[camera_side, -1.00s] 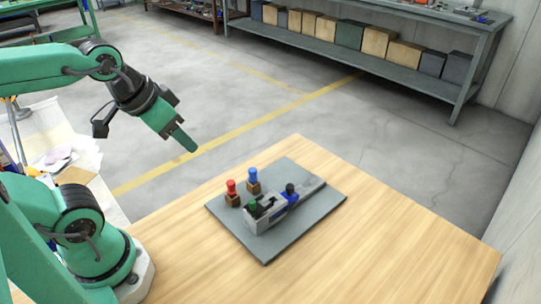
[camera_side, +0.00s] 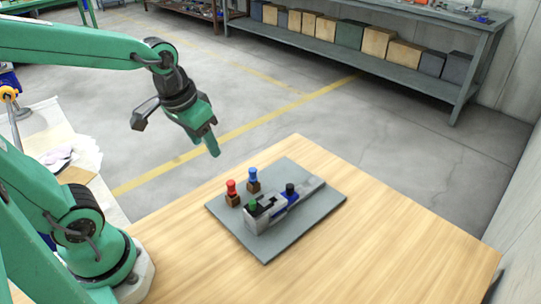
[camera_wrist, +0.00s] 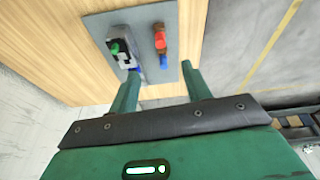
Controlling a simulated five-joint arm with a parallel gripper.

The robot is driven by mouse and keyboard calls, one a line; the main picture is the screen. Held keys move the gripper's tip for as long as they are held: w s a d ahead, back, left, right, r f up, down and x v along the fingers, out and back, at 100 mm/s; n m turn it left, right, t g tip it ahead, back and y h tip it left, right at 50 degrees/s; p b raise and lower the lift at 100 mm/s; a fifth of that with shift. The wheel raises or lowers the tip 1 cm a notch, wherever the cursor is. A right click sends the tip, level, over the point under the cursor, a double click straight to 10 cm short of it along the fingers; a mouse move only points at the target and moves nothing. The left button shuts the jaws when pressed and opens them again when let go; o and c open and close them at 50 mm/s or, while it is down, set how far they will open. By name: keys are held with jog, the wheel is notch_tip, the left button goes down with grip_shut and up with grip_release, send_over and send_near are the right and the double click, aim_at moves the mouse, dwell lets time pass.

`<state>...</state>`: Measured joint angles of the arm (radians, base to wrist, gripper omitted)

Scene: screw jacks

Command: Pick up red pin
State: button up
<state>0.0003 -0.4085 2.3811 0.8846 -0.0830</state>
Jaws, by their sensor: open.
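The red pin (camera_side: 231,186) stands upright in a small brown block (camera_side: 233,200) at the left part of a grey plate (camera_side: 270,250). In the wrist view the red pin (camera_wrist: 159,38) lies ahead of the fingers, between their lines. My gripper (camera_side: 214,148) is above and behind the plate in the side view, pointing down and apart from the pin. In the wrist view my gripper (camera_wrist: 162,78) has its two fingers spread with nothing between them.
A blue pin (camera_side: 253,175) stands in its own brown block just behind the red one. A grey fixture (camera_side: 258,222) with a green pin (camera_side: 253,204), a blue part (camera_side: 292,196) and a black knob (camera_side: 290,187) lies to the right. The wooden table (camera_side: 400,240) is clear around the plate.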

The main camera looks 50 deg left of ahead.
aim_at(231, 182)
jog(key=w+f+g, duration=0.1)
jog(key=f, duration=0.2)
jog(key=w+f+g, duration=0.1)
jog(key=w+f, duration=0.1)
jog(key=w+f+n+g, duration=0.1)
jog(key=w+f, duration=0.1)
jog(key=f, duration=0.1)
jog(key=shift+w+f, duration=0.25)
jog(key=shift+f, duration=0.1)
jog(key=shift+f, duration=0.1)
jog(key=shift+f, duration=1.2)
jog(key=shift+f, duration=0.1)
jog(key=shift+f, duration=2.5)
jog(key=shift+w, duration=0.1)
grip_shut()
jog(key=shift+r, duration=0.15)
